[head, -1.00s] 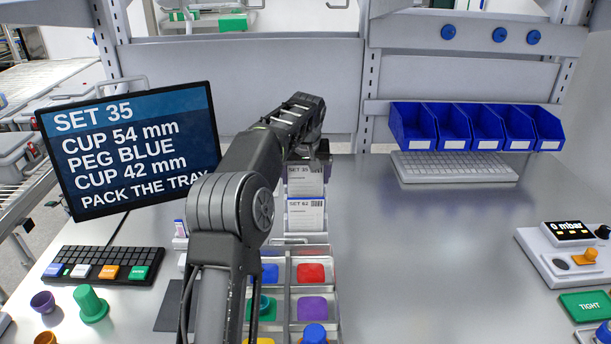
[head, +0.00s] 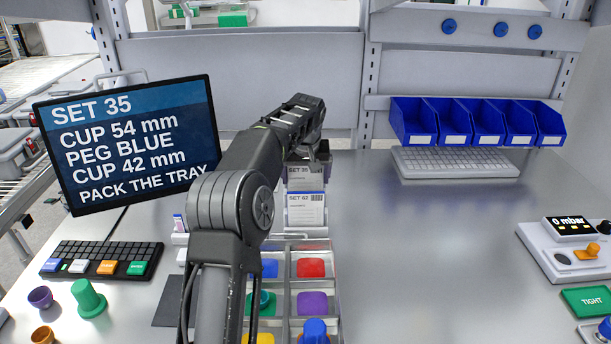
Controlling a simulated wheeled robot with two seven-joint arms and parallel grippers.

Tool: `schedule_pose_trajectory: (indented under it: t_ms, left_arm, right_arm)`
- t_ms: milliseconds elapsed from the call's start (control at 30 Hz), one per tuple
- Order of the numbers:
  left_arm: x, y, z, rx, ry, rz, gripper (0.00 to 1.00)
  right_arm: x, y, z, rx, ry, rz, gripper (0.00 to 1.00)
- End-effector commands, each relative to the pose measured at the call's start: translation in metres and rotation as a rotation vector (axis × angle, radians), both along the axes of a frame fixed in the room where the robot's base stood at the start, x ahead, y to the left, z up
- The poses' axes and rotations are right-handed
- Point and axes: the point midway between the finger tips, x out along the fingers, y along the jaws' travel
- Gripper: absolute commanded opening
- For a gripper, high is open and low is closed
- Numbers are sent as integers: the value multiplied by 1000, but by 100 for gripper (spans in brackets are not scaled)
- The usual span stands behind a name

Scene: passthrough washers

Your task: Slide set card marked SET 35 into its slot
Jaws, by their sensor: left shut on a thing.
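The card marked SET 35 (head: 304,174) stands upright at the back of the table, behind a card marked SET 62 (head: 305,211). My left gripper (head: 318,152) is at the top of the SET 35 card and is shut on it; my arm partly hides the fingers. The lower part of the SET 35 card is hidden by the SET 62 card. I cannot tell where the slot is. My right gripper is not in view.
A compartment tray (head: 335,262) with coloured pieces lies in front of the cards, partly behind my arm. A screen (head: 130,140) reading SET 35 and a keypad (head: 100,260) are at left. The right-middle table is clear.

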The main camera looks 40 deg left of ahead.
Motion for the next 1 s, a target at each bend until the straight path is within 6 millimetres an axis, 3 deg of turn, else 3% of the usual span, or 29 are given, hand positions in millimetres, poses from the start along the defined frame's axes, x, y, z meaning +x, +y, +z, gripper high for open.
schedule_pose_trajectory:
  t_ms: [1000]
  left_arm:
    - [0, 0, -20, -1, 1, 0, 50]
  right_arm:
    - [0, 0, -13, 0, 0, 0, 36]
